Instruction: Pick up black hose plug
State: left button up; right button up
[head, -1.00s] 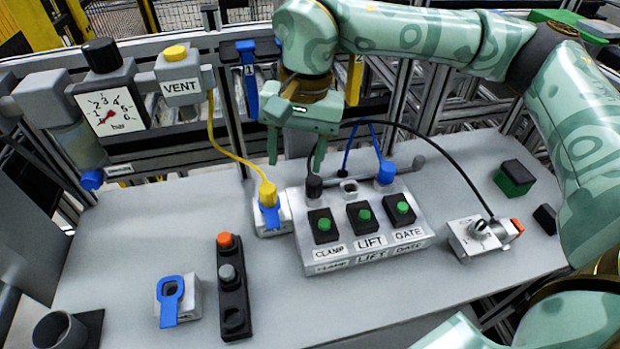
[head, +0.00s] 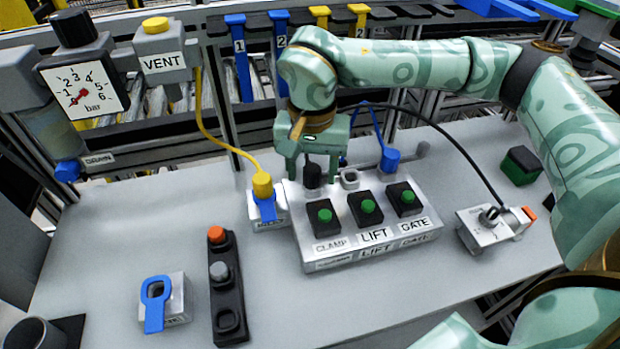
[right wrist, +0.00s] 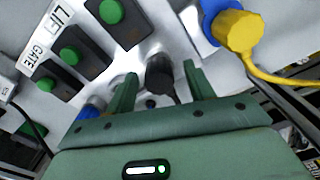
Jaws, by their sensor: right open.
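The black hose plug (head: 312,174) stands in the port behind the CLAMP button on the grey valve block (head: 370,249). It also shows in the right wrist view (right wrist: 160,74), with its dark hose running toward my gripper. My right gripper (head: 312,176) is open and pointing down over the plug. In the right wrist view its two green fingers (right wrist: 160,84) stand on either side of the plug, with a visible gap to each. The plug's far side is hidden. My left gripper is not in view.
A blue plug (head: 390,159) sits in the GATE port. A yellow plug (head: 263,185) stands just left of the block. A small box (head: 484,232) with a black cable lies to the right. Ahead of the block, the table is clear.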

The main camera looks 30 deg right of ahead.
aim_at(312, 167)
jog(key=shift+f, duration=0.3)
jog(key=shift+r, duration=0.1)
jog(key=shift+c, duration=0.5)
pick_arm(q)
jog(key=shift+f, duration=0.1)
pick_arm(e)
jog(key=c, duration=0.9)
jog(key=shift+r, duration=0.15)
jog(key=shift+c, duration=0.2)
jog(key=shift+r, duration=0.25)
notch_tip(312, 167, up, 3)
jog(key=shift+f+p, duration=0.15)
jog(key=shift+p, duration=0.65)
pick_arm(q)
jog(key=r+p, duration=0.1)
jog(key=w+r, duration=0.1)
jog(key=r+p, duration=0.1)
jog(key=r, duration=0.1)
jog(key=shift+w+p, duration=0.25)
jog(key=shift+p, duration=0.1)
pick_arm(e)
jog(key=s+a+r, duration=0.8)
jog(key=s+r, duration=0.1)
jog(key=s, duration=0.2)
jog(key=shift+s+r, duration=0.25)
jog(key=shift+r, duration=0.05)
